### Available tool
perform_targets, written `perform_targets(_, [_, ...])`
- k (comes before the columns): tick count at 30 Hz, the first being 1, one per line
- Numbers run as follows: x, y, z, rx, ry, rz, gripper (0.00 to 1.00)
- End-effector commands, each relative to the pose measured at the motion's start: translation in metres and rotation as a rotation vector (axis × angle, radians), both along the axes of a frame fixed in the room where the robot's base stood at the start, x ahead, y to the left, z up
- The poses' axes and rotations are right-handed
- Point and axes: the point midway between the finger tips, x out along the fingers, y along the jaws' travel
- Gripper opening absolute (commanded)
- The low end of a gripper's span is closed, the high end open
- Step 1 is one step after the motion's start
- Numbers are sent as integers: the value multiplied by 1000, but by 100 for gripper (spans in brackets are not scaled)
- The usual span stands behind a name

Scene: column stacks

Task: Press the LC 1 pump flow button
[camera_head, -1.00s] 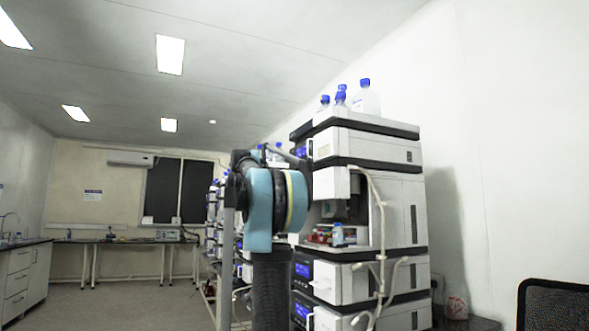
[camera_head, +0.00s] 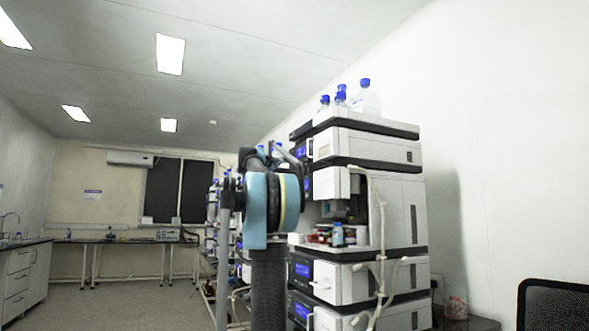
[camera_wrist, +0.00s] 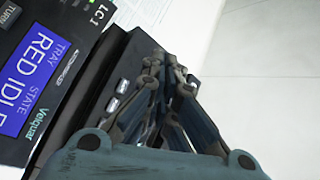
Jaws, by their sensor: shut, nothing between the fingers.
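In the wrist view a dark panel marked LC 1 (camera_wrist: 98,17) fills the left, tilted in the picture. A grey button (camera_wrist: 8,15) with cut-off lettering sits in the top left corner. Small grey buttons (camera_wrist: 123,86) lie on a black strip beside the screen; no pump flow label is readable. My gripper (camera_wrist: 172,78) is shut and empty, its tips over or beside this strip. Contact cannot be told. In the head view my arm hides the gripper.
The white and black column stack (camera_head: 365,220) stands right of my arm, with bottles (camera_head: 365,98) on top and tubing (camera_head: 380,240) down its front. A chair (camera_head: 555,305) is at the lower right. Open floor (camera_head: 120,305) lies to the left.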

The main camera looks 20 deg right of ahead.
Motion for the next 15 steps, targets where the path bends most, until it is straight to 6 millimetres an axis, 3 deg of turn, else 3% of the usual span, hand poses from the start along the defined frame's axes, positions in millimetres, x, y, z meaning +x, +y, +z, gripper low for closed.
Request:
perform_targets(6, [1, -28, 0, 0, 0, -4, 0])
perform_targets(15, [2, -53, 0, 0, 0, -1, 0])
